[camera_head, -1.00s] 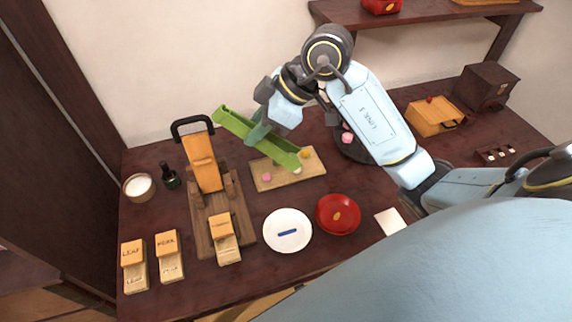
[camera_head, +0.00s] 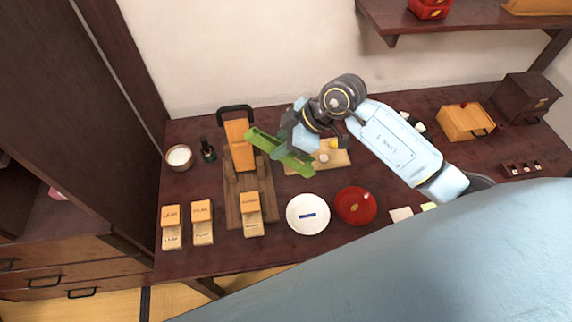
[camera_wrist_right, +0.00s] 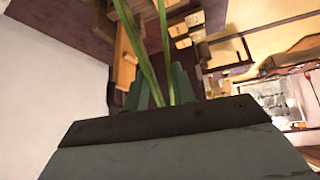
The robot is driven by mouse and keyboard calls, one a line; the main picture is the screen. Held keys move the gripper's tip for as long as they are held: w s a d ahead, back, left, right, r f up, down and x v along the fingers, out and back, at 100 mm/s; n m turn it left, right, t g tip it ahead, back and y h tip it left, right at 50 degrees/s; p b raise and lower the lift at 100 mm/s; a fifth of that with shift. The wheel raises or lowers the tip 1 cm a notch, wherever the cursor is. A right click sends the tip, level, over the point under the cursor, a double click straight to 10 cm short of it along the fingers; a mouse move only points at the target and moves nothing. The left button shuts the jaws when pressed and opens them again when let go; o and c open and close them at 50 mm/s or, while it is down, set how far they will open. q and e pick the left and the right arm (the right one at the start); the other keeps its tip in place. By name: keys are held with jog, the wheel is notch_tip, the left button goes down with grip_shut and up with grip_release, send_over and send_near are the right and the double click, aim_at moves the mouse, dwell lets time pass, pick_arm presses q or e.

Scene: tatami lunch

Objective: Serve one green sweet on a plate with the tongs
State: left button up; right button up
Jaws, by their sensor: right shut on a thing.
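My right gripper (camera_head: 304,134) is shut on the long green tongs (camera_head: 272,148), which hang tilted over the back of the table. The tongs' two arms also show in the wrist view (camera_wrist_right: 152,70), with a gap between them. The wooden sweets board (camera_head: 343,160) is partly hidden behind the tongs and gripper; a pale sweet (camera_head: 323,158) shows on it. I cannot make out a green sweet. A white plate (camera_head: 294,223) with a blue mark and a red plate (camera_head: 345,215) stand in front. A small pale pinkish spot (camera_head: 367,196) shows on the red plate. My left gripper is not visible.
A wooden stand (camera_head: 234,208) with a black-handled block is left of the tongs. Labelled wooden blocks (camera_head: 171,226) are at front left. A white-filled bowl (camera_head: 179,157) and dark bottle (camera_head: 208,150) are behind. A wooden box (camera_head: 465,122) is at right.

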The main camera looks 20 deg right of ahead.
jog(key=s+f+n+p, duration=0.1)
jog(key=s+f+p, duration=0.4)
jog(key=f+p, duration=0.1)
jog(key=shift+a+f+g+p, duration=0.3)
jog(key=shift+a+f, duration=0.15)
jog(key=shift+f, duration=0.3)
notch_tip(320, 180, down, 9)
jog(key=b, duration=1.2)
jog(key=o, duration=0.6)
